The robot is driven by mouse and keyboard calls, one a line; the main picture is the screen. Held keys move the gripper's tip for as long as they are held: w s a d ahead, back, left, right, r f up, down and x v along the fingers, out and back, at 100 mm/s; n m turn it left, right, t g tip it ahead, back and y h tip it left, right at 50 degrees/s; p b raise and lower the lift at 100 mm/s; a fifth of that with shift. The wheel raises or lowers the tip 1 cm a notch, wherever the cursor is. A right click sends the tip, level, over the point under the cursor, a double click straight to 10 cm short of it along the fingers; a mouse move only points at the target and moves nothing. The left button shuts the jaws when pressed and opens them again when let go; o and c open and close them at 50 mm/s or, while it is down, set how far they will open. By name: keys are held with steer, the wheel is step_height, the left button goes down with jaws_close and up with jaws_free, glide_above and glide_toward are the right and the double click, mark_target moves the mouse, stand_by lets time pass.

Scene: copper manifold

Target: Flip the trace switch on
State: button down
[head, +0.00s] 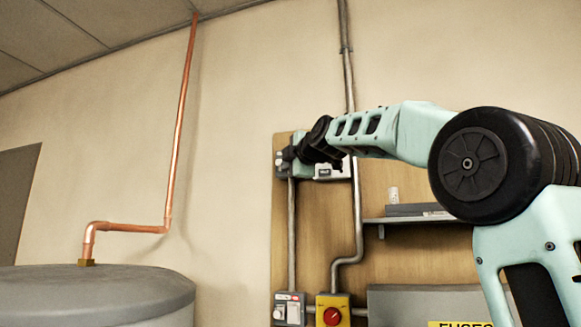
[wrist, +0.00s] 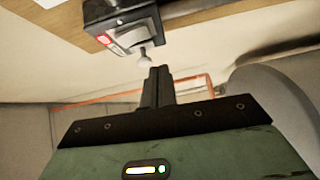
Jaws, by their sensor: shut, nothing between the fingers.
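In the wrist view a grey switch box (wrist: 128,22) with a red and white label is fixed to the wooden board. Its small toggle lever (wrist: 144,56) with a pale rounded tip sticks out toward my gripper (wrist: 160,72). My gripper's fingers are shut together and empty, with their tips just beside the lever tip. I cannot tell whether they touch it. In the head view my gripper (head: 287,155) is at the upper left of the board, covering much of what is there. I cannot read the switch's name or tell its position.
A wooden board (head: 377,262) carries conduits, a shelf (head: 419,219), a lower switch box (head: 289,308), a yellow box with a red button (head: 333,308) and a grey fuse box (head: 404,302). A grey tank (head: 95,295) with a copper pipe (head: 178,126) stands left. My arm crosses the board's upper right.

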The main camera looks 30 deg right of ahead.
steer(key=s+a+f+b, duration=0.1)
steer(key=s+b, duration=0.5)
steer(key=s, duration=0.4)
steer(key=shift+a, duration=0.25)
steer(key=w+a+f+g+y+b, duration=0.25)
steer(key=a+f, duration=0.45)
steer(key=f, duration=0.4)
steer(key=s+a+f+m+g+y+b, duration=0.1)
steer(key=s+a+f+g, duration=0.1)
steer(key=a+f, duration=0.6)
steer(key=s+a+f+m+g+y+b, duration=0.15)
steer(key=a+f, duration=0.25)
steer(key=f, duration=0.9)
steer(key=s+a+f+m+g+y, duration=0.1)
steer(key=a+f+m+g, duration=0.15)
steer(key=a+f, duration=0.55)
steer(key=s+a+f+m+g+h+b, duration=0.1)
steer(key=s+a+f+g, duration=0.15)
steer(key=s+f, duration=0.65)
steer(key=s+a+f+g+b, duration=0.1)
steer(key=s+f+g+b, duration=0.3)
steer(key=f, duration=0.8)
steer(key=s+d+f+m+g+h, duration=0.2)
steer(key=s+d+f, duration=0.1)
steer(key=s+f, duration=0.8)
steer(key=s, duration=0.4)
steer(key=shift+d+f, duration=0.15)
